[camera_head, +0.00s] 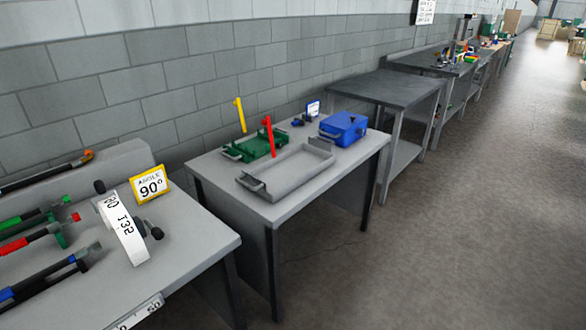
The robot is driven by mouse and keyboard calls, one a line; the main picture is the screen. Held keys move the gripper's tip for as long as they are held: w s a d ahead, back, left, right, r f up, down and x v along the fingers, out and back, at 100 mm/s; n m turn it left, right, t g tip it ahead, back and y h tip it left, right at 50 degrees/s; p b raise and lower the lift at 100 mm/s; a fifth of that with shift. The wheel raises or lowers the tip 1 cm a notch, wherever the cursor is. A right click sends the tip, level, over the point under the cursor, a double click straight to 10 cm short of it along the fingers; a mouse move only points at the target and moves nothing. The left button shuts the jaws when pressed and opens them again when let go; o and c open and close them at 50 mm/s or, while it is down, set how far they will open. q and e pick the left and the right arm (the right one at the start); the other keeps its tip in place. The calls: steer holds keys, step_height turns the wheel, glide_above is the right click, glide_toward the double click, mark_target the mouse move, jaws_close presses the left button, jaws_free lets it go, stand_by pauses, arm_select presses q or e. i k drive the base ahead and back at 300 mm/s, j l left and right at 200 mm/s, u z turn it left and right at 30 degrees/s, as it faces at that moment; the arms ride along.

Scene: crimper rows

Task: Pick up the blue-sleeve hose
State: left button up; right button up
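The blue-sleeve hose (45,278) lies at the lower left of the head view, on the near grey table (190,228). It is dark with blue parts and a grey fitting at its right end. Its left end is cut off by the picture edge. A red-sleeve hose (16,245) and a green-sleeve hose (22,219) lie behind it, roughly parallel and apart from it. Neither of my grippers shows in this view.
A white numbered dial piece (122,230) and a yellow-framed "ANGLE 90°" sign (150,186) stand right of the hoses. Open floor (450,240) lies at right.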

mark_target(85, 251)
steer(key=u, duration=1.85)
